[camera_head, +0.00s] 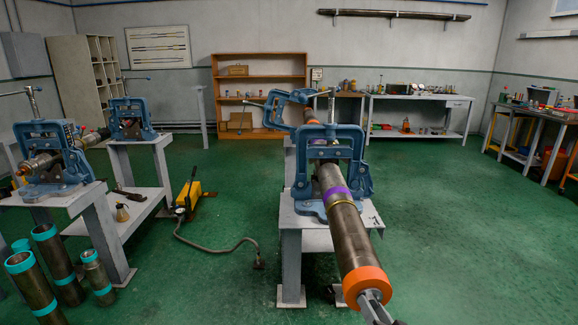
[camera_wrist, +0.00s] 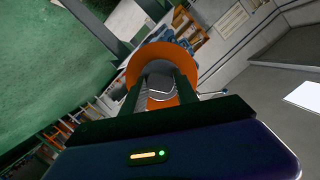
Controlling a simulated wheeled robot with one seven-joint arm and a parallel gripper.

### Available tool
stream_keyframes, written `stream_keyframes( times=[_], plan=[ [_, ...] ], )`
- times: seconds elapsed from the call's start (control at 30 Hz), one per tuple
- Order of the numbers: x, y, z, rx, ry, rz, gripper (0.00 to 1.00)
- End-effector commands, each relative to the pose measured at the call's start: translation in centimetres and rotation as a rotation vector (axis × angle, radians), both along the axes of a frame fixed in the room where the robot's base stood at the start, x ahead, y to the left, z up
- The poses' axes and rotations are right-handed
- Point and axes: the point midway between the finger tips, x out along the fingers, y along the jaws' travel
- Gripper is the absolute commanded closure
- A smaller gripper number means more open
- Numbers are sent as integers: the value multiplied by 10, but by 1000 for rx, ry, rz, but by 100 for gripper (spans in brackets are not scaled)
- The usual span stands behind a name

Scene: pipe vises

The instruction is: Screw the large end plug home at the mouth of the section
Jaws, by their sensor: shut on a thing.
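The section (camera_head: 348,232) is a long steel pipe clamped in a blue vise (camera_head: 325,165), with a purple band and a thin yellow ring on it. The large end plug (camera_head: 364,282) is orange and sits at the section's near mouth, in line with the pipe; how deep its thread is seated cannot be seen. My gripper (camera_head: 374,298) is shut on the plug's middle part, at its outer face. In the wrist view the plug's orange rim (camera_wrist: 160,51) shows beyond the two dark fingers (camera_wrist: 162,92), around a grey centre that they hold.
The vise stands on a grey stand (camera_head: 291,250). At left are more blue vises with a pipe, and several teal-banded pipes (camera_head: 35,285) on the floor. A yellow hand pump (camera_head: 192,193) and its hose lie between the stands. Green floor at right is clear.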

Motion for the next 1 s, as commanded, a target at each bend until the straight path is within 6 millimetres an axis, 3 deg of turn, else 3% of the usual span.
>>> stream_keyframes(
  times=[0.5,0.97,1.0],
  plan=[
    [1,2,-1,216,1,4,100],
    [1,2,-1,227,2,4,100],
    [1,2,-1,227,2,4,63]
  ],
)
